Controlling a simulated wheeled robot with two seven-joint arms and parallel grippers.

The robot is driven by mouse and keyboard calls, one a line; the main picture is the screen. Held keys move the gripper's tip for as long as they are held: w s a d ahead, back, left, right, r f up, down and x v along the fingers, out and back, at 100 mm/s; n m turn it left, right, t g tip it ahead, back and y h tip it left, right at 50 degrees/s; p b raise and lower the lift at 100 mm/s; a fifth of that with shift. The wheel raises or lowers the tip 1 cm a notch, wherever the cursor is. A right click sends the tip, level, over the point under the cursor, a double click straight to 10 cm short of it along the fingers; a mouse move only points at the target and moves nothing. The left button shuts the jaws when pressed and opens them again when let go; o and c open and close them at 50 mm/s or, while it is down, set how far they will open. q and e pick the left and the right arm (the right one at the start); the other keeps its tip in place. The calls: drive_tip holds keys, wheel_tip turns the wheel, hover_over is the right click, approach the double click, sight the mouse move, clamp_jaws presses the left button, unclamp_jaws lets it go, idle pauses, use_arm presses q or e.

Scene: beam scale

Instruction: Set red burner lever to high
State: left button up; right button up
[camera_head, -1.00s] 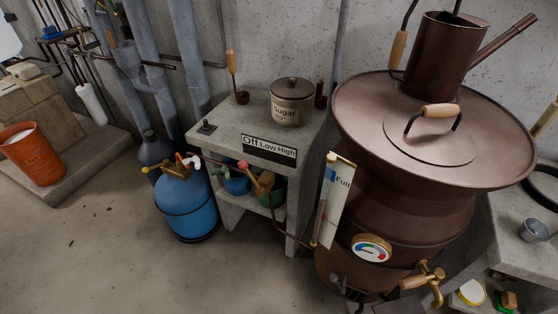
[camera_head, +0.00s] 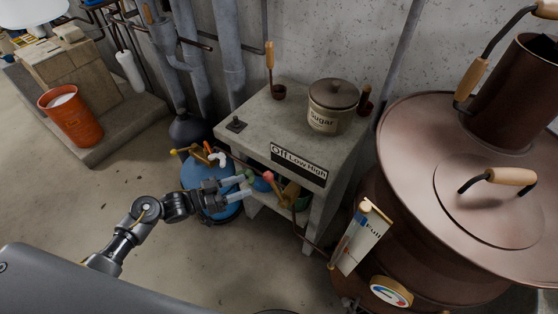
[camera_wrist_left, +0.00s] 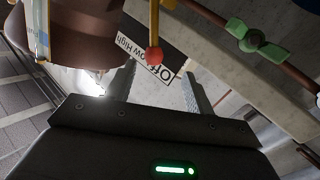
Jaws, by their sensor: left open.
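The burner lever is a short brass-coloured bar with a red ball (camera_head: 268,176) at its end, in front of the stone bench and below the "Off Low High" sign (camera_head: 298,161). In the left wrist view, the red ball (camera_wrist_left: 154,55) lies just past the fingertips, in line with the gap between them. My left gripper (camera_head: 248,184) is open and empty, just left of the ball; it also shows in the left wrist view (camera_wrist_left: 160,72). The sign (camera_wrist_left: 150,50) is partly behind the lever there. My right gripper is not in view.
A blue gas tank (camera_head: 195,172) stands under the left arm, with a yellow-handled valve. A green fitting (camera_wrist_left: 245,35) sits on the pipe nearby. The copper boiler (camera_head: 440,180) and its gauge plate (camera_head: 362,242) stand to the right. A sugar jar (camera_head: 333,107) sits on the bench.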

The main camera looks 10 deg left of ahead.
sight(275, 189)
use_arm(q)
drive_tip(key=r+p+x, duration=0.1)
drive_tip(key=p+x, duration=0.1)
drive_tip(key=x, duration=0.9)
drive_tip(key=shift+d+r+m, duration=0.2)
drive_tip(key=shift+d+m, duration=0.1)
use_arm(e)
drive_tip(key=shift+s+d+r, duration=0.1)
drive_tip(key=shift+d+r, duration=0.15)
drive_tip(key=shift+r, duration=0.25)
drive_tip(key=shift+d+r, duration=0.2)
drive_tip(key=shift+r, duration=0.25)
use_arm(q)
drive_tip(key=shift+s, duration=0.1)
drive_tip(key=c, duration=0.3)
clamp_jaws()
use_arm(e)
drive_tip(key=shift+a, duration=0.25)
